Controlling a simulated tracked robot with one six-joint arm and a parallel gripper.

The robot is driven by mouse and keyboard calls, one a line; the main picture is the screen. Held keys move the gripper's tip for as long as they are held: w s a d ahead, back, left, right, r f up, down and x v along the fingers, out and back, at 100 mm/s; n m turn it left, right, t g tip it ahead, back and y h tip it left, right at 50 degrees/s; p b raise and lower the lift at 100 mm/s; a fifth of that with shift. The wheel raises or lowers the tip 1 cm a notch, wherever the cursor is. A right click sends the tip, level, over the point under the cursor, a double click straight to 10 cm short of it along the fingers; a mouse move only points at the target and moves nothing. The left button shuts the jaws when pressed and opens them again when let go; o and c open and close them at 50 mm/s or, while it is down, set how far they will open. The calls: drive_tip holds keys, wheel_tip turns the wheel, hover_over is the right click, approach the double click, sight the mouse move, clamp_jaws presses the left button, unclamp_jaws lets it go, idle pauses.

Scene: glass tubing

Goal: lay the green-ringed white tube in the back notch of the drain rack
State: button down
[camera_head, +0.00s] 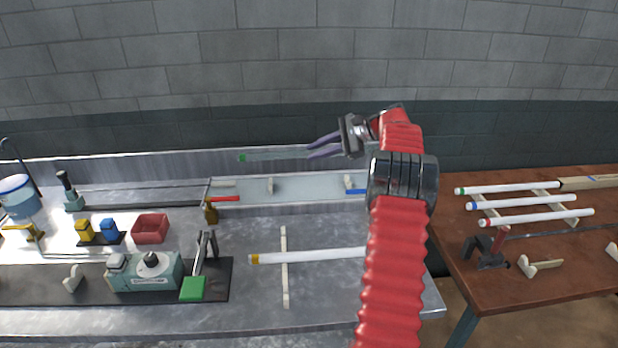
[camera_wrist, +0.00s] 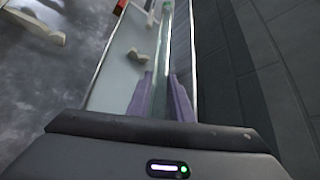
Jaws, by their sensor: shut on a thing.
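My gripper (camera_head: 325,146) is shut on a clear, greyish tube (camera_head: 275,155) with a green end. It holds the tube about level above the pale trough at the back of the bench; in the wrist view the tube (camera_wrist: 165,60) runs forward between purple fingers (camera_wrist: 162,95). A green-ringed white tube (camera_head: 505,188) lies rearmost on a pale rack (camera_head: 481,210) on the brown table at right, apart from my gripper. A blue-ringed white tube (camera_head: 520,202) and a red-ringed white tube (camera_head: 535,217) lie in front of it.
The pale trough (camera_head: 310,187) holds small white supports. A yellow-ended white tube (camera_head: 310,257) lies across a pale bar on the bench, partly behind my red arm. A red bin (camera_head: 150,228) and a teal device (camera_head: 150,272) stand at left. A wall rises behind.

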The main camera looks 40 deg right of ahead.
wheel_tip(320, 180, down, 10)
drive_tip(key=shift+r, duration=0.25)
idle(0.4)
drive_tip(key=c, duration=1.6)
unclamp_jaws()
drive_tip(key=shift+f, duration=0.1)
drive_tip(key=shift+s, duration=0.15)
drive_tip(key=v, duration=1.3)
drive_tip(key=shift+s+d, duration=0.15)
drive_tip(key=shift+d, duration=0.1)
